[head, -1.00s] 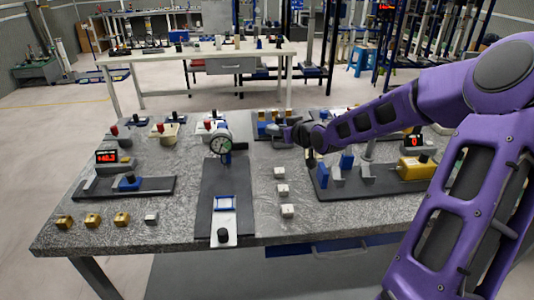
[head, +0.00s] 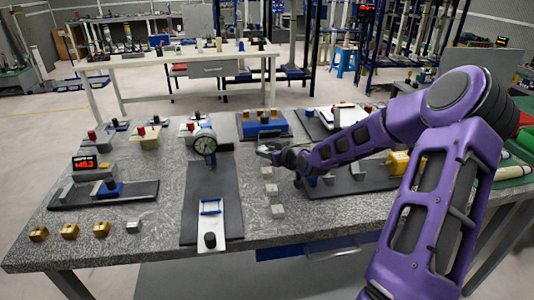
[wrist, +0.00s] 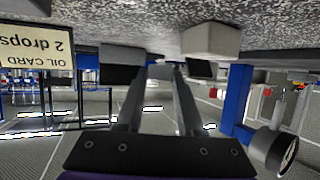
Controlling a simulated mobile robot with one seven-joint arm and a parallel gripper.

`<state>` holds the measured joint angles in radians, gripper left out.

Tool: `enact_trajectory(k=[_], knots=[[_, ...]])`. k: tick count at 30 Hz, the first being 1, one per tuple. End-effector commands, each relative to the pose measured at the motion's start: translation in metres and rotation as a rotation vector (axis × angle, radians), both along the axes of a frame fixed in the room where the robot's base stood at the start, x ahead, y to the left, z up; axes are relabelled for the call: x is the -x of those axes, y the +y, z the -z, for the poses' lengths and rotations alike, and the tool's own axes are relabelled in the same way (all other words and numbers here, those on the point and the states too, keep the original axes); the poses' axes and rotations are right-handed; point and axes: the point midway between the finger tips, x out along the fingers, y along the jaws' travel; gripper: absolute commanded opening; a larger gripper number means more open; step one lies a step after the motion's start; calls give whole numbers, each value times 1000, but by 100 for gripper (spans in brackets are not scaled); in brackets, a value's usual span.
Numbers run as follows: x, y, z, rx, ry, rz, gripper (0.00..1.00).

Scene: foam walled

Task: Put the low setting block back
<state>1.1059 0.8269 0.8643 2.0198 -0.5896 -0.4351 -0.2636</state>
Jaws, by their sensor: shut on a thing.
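My gripper (head: 264,150) is just above the table, at the far end of a column of pale grey blocks and right of the dial gauge stand. In the wrist view my gripper (wrist: 160,75) has its jaws close together around a small grey piece (wrist: 160,72), seen only in part; I cannot tell its height. Three pale blocks stand on the table: far (head: 267,172), middle (head: 271,188) and near (head: 277,211). One pale block (wrist: 211,40) shows close to the fingertips in the wrist view. The dial gauge (head: 205,145) stands left of my gripper.
A blue holder with brass pieces (head: 263,130) stands behind my gripper. A dark mat (head: 203,185) lies under the gauge. A dark tray (head: 345,187) with blocks is to the right, partly behind my arm.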

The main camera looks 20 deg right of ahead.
Motion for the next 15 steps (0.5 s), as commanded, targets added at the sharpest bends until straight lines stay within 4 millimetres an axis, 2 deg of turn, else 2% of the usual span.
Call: enact_trajectory(k=[5, 15], knots=[[0, 0, -2, 1, -2, 0, 0], [-1, 0, 9, 1, -2, 0, 0]])
